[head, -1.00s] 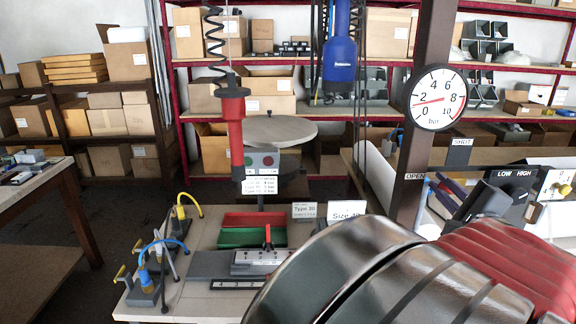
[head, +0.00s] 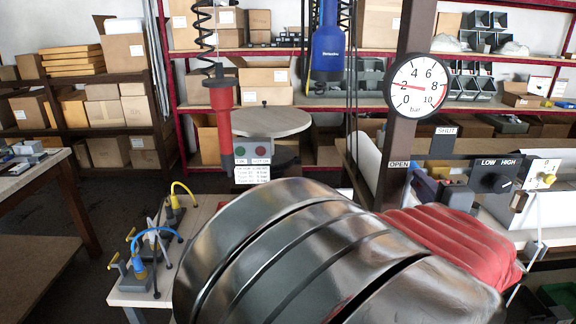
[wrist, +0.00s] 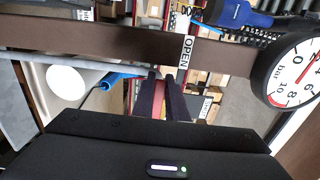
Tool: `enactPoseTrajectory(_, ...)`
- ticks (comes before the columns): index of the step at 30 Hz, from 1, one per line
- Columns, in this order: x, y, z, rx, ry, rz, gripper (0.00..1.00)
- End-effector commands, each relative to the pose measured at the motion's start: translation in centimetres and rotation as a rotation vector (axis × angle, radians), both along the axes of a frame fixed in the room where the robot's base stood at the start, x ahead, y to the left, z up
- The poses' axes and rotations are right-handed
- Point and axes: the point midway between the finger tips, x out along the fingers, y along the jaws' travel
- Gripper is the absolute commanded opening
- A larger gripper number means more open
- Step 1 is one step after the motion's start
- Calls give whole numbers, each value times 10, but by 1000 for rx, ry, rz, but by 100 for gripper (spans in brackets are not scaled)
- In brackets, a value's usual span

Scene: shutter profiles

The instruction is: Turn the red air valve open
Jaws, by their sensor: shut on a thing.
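My gripper shows in the wrist view (wrist: 163,95), with its two dark fingers close together around a narrow red piece, the red air valve's handle (wrist: 160,92). The fingers hide most of the handle, and I cannot tell its exact angle. The OPEN label (wrist: 187,50) is on the brown post beside the fingertips; the SHUT label (wrist: 205,108) is on the other side.
The round pressure gauge (head: 417,85) on the post (head: 412,40) has its needle near 2. A LOW/HIGH knob panel (head: 493,182) stands to the right. A bench with hoses (head: 150,245) is at lower left; a blue tool (head: 328,45) hangs above.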

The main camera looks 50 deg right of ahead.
Motion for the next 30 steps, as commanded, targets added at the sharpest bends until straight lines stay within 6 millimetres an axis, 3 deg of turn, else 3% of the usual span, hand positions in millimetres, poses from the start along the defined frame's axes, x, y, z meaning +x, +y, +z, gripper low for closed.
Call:
enactPoseTrajectory(17,-6,0,-7,-4,18,-6,0)
enactPoseTrajectory(18,-6,0,-7,-4,18,-7,14)
enactPoseTrajectory(25,-8,-1,-4,-8,18,-11,31)
enactPoseTrajectory(30,-9,-2,-3,-10,18,-14,31)
